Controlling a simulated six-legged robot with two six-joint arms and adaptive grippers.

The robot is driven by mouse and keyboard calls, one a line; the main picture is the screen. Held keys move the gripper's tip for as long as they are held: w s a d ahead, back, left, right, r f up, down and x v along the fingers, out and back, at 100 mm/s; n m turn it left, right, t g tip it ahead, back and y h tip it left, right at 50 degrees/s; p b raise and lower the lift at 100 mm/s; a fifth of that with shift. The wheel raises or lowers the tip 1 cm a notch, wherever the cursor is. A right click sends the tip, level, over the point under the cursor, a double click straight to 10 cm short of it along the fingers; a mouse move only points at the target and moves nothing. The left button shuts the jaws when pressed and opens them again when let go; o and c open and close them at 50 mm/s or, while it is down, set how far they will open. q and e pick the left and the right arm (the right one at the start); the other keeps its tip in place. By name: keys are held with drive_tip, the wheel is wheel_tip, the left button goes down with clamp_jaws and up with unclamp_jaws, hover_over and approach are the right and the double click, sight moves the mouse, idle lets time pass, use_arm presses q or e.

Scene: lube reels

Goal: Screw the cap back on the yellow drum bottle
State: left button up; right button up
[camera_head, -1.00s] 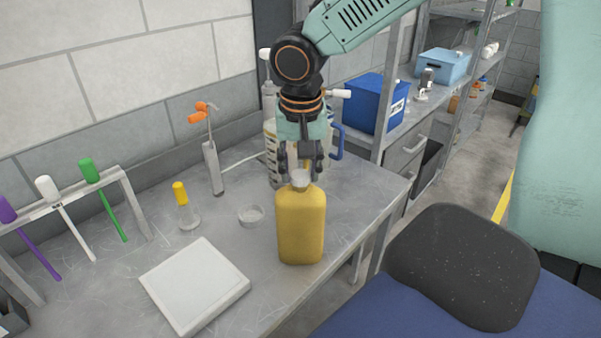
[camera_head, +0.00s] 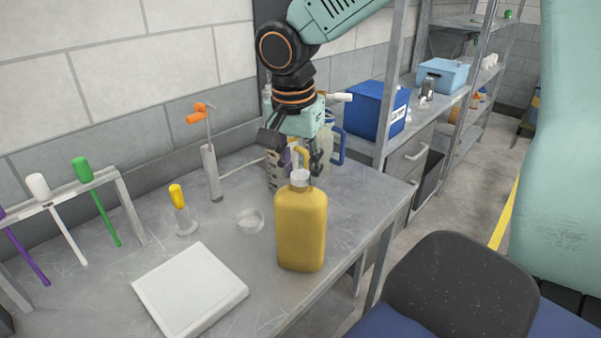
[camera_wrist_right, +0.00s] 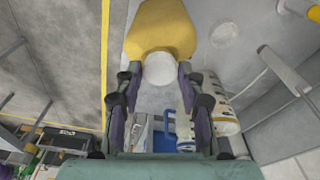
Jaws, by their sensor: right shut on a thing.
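The yellow drum bottle (camera_head: 301,228) stands upright near the front edge of the metal bench. Its white cap (camera_head: 300,177) sits at the top of the neck; I cannot tell how tightly it is seated. My right gripper (camera_head: 301,168) points down over the bottle, its fingers on either side of the cap and shut on it. In the right wrist view, the pale round cap (camera_wrist_right: 160,68) lies between the fingertips (camera_wrist_right: 158,76), with the yellow bottle (camera_wrist_right: 160,28) beyond. My left gripper is not in view.
A white flat box (camera_head: 190,287) lies left of the bottle. A small clear dish (camera_head: 250,220) and a yellow-topped flask (camera_head: 181,210) stand behind it. White bottles crowd close behind my right gripper. A dark chair (camera_head: 462,290) stands at right.

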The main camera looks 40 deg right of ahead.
drive_tip(key=shift+f+m+b, duration=0.1)
drive_tip(key=shift+m+b, duration=0.25)
drive_tip(key=shift+m, duration=0.45)
drive_tip(key=shift+m+b, duration=0.45)
drive_tip(key=shift+m, duration=0.45)
drive_tip(key=m+b, duration=0.1)
drive_tip(key=m, duration=0.1)
drive_tip(key=shift+f+m+g, duration=0.1)
drive_tip(key=shift+m+g, duration=0.2)
drive_tip(key=shift+g, duration=0.1)
drive_tip(key=shift+m, duration=0.6)
